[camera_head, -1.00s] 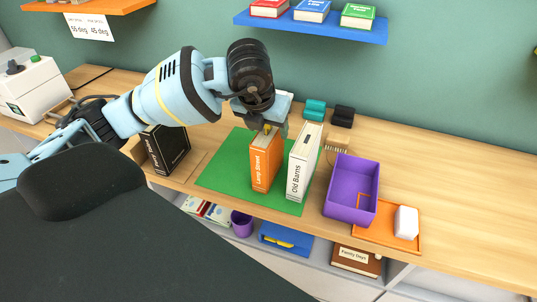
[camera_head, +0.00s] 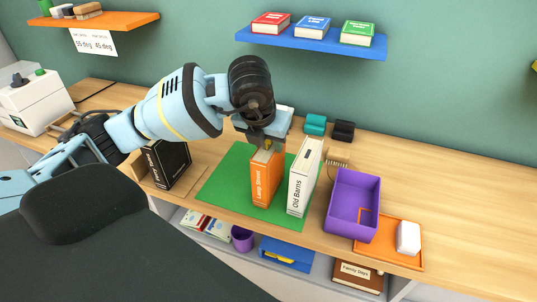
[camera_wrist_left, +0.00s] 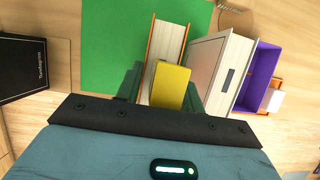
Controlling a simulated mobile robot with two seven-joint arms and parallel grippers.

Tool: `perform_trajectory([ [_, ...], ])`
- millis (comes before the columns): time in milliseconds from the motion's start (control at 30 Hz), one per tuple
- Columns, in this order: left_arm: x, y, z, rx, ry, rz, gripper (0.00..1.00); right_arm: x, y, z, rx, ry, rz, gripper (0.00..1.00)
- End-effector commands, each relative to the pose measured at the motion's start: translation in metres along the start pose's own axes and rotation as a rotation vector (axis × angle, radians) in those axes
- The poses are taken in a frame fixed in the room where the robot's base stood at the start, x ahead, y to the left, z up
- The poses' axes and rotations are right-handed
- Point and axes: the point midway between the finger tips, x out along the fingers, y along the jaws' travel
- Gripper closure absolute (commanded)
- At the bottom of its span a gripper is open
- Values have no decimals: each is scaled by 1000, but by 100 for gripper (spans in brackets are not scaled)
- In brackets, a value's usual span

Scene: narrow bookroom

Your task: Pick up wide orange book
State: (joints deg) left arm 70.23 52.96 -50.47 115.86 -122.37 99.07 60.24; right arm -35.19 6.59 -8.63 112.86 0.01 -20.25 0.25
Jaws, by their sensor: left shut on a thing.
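The orange book (camera_head: 264,182), labelled "Lamp Street", stands upright on the green mat (camera_head: 226,178). My left gripper (camera_head: 267,142) reaches down over its top and is shut on it. In the left wrist view, the book's pale page edge (camera_wrist_left: 168,47) shows between my dark fingers, with a yellow piece (camera_wrist_left: 170,86) at the gripped end. A white book (camera_head: 303,178), "Old Barns", stands upright close to its right and also shows in the wrist view (camera_wrist_left: 217,66). My right gripper is not in view.
A black book (camera_head: 170,163) stands left of the mat. A purple bin (camera_head: 351,207) and an orange tray (camera_head: 385,253) with a white block (camera_head: 408,238) are at right. A blue wall shelf (camera_head: 300,42) holds several books. The table's far right is clear.

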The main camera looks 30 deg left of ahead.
Motion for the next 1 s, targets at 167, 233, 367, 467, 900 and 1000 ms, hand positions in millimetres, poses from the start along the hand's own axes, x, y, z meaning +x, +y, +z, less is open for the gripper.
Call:
perform_trajectory([
  [167,-7,0,4,-1,-4,-1,100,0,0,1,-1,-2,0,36],
  [233,-11,0,5,0,-3,-2,100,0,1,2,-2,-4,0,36],
  [367,-22,0,10,-1,-5,-2,100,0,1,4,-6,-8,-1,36],
  [467,-30,0,13,0,-4,-2,100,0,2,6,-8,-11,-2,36],
  [900,-56,21,-32,2,-2,2,100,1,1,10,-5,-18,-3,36],
  [1000,-66,30,-51,2,-2,2,100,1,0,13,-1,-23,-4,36],
])
